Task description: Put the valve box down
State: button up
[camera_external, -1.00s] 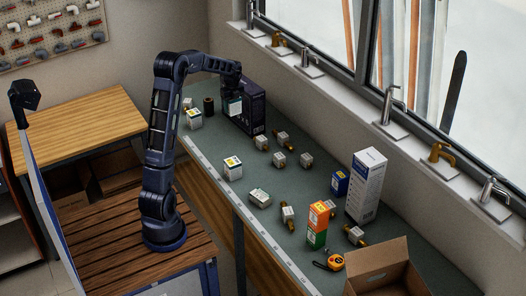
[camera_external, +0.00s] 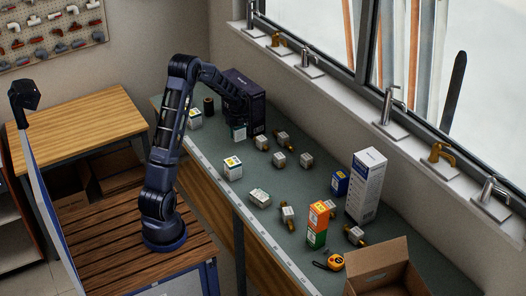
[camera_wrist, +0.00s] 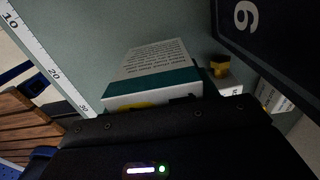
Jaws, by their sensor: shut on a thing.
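The valve box (camera_external: 238,133) is white with a teal band, and it is low over the green bench or on it, beside the tall dark carton (camera_external: 245,97). My gripper (camera_external: 238,120) is shut on it from above. In the wrist view the box (camera_wrist: 155,62) shows its white printed face and teal edge just beyond the dark gripper body (camera_wrist: 165,140). The fingertips are mostly hidden there, and I cannot tell whether the box's underside touches the bench.
The green bench (camera_external: 215,145) has a ruler along its front edge. Similar small boxes (camera_external: 232,168) and several brass-ended valves (camera_external: 279,159) stand nearby. A dark cylinder (camera_external: 208,105) is at left. An orange and green stack (camera_external: 317,224) and an open carton (camera_external: 385,270) are farther right.

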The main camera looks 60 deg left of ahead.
aim_at(238, 139)
jog(key=shift+f, duration=2.3)
jog(key=shift+f, duration=0.1)
jog(key=o, duration=1.1)
